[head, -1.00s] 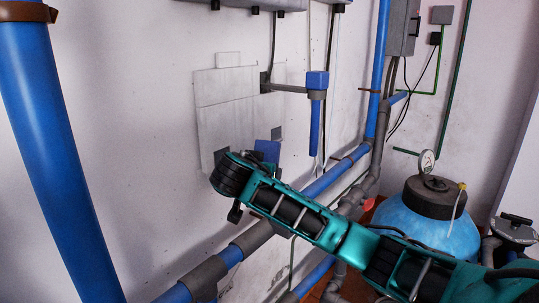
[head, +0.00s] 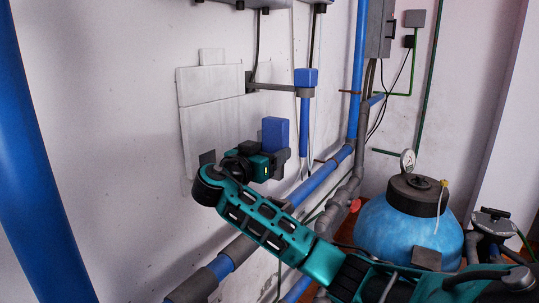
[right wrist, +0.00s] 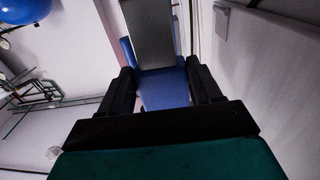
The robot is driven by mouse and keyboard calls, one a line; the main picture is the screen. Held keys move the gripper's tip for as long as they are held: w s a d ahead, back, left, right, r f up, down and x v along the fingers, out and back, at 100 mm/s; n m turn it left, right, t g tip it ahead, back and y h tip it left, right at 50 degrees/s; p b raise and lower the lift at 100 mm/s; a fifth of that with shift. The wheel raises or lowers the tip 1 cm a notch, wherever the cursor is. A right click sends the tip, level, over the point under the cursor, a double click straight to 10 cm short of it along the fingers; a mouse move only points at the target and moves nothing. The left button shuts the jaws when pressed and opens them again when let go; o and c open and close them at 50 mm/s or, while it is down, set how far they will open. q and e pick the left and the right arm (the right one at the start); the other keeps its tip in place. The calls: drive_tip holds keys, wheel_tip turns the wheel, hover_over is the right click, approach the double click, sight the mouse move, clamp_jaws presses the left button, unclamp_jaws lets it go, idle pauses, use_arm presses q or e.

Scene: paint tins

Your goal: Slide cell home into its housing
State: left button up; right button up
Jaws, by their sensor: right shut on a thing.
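My right gripper (head: 281,157) is in the middle of the head view, in front of the white wall. It is shut on a blue block, which I take for the cell (head: 275,133); the block stands up above the fingers. In the right wrist view the blue cell (right wrist: 162,90) sits between the two dark fingers of my right gripper (right wrist: 160,78). A flat grey piece (right wrist: 149,33) shows just beyond it; I cannot tell whether it belongs to the cell. I cannot tell which part is the housing. My left gripper is not in view.
A pale panel (head: 211,98) is on the wall behind my arm. A blue upright pipe (head: 306,120) in a grey bracket (head: 275,88) is just right of the cell. A sloping blue pipe (head: 323,178) runs below. A blue tank (head: 390,226) stands at right.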

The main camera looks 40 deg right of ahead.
wheel_tip(320, 180, down, 6)
drive_tip(key=b, duration=0.5)
drive_tip(key=shift+r, duration=0.1)
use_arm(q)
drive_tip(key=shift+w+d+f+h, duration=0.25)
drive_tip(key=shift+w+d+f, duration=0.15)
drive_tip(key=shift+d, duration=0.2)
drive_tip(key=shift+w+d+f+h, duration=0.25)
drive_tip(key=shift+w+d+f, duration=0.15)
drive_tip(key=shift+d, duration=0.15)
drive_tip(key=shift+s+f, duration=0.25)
use_arm(e)
drive_tip(key=shift+a+f, duration=0.1)
drive_tip(key=shift+f, duration=0.5)
drive_tip(key=shift+f, duration=0.3)
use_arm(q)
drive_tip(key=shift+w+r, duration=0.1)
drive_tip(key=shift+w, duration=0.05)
use_arm(e)
drive_tip(key=shift+f, duration=0.65)
drive_tip(key=shift+f, duration=0.4)
